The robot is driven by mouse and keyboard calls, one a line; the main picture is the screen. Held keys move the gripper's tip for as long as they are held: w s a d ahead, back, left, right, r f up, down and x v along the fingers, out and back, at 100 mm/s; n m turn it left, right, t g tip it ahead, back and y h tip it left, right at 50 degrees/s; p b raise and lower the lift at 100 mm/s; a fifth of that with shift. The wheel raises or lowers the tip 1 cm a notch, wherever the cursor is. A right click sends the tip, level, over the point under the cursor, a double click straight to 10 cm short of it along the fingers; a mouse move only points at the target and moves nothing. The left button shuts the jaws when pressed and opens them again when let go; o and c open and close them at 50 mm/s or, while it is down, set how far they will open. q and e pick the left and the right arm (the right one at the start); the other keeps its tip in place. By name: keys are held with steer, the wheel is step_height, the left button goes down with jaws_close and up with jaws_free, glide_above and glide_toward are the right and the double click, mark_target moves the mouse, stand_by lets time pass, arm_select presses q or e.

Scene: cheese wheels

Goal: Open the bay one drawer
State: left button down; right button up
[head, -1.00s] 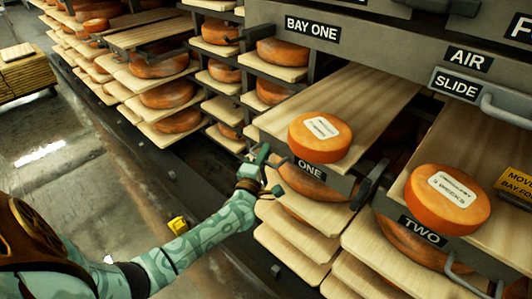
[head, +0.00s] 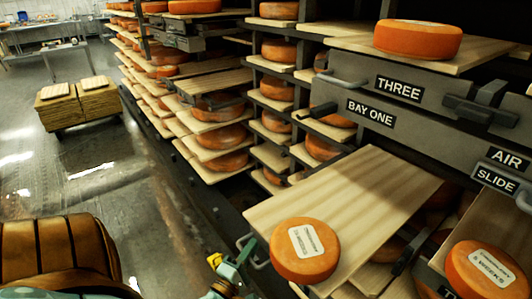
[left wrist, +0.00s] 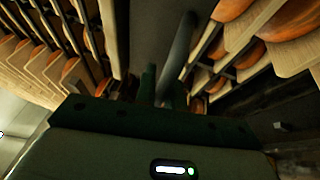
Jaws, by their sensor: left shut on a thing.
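The bay one drawer (head: 350,198) is a wooden board standing out from under the BAY ONE sign (head: 370,112). An orange cheese wheel (head: 305,252) with a white label sits near its front end. Its grey handle (head: 247,243) shows at the board's left end; the front face is hidden. My left gripper (head: 238,266) is at this handle, low in the head view. In the left wrist view its fingers (left wrist: 162,88) are shut around a grey bar (left wrist: 180,48). My right gripper is not in view.
A second drawer's cheese wheel (head: 485,270) stands at the lower right. Racks of cheese on boards (head: 205,110) fill the back. A low cart with wooden boxes (head: 78,104) stands on the left floor. The floor left of the drawer is clear.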

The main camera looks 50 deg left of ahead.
arm_select(q)
steer(key=shift+s+a+p, duration=0.1)
steer(key=shift+s+p, duration=0.2)
steer(key=shift+s, duration=1.4)
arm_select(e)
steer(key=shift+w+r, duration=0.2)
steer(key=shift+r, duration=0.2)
arm_select(q)
steer(key=c, duration=1.5)
jaws_free()
steer(key=p+v, duration=0.1)
steer(key=v, duration=1.5)
steer(key=shift+s+f, duration=0.1)
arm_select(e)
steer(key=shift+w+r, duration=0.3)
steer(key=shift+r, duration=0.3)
